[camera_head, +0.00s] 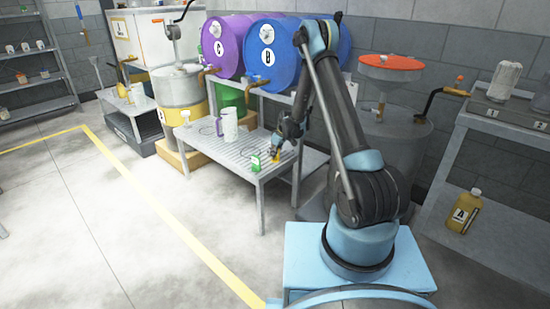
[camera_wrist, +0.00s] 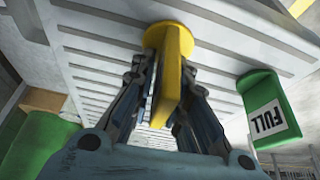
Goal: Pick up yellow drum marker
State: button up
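The yellow drum marker (camera_wrist: 172,75) is in the middle of the wrist view, a narrow upright plate with a rounded, wider end against the grey slatted table top. My gripper (camera_wrist: 168,85) has one finger close on each side of the plate and appears shut on it. Whether the marker touches the table cannot be told. In the head view, my gripper (camera_head: 282,146) is low over the slatted table (camera_head: 232,153), with a small bit of the yellow marker (camera_head: 275,153) showing beneath it.
A green marker reading FULL (camera_wrist: 268,110) stands close to the right of my gripper; it also shows in the head view (camera_head: 255,163). Purple (camera_head: 228,45) and blue (camera_head: 270,52) drums lie behind. The floor in front is clear.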

grip_shut()
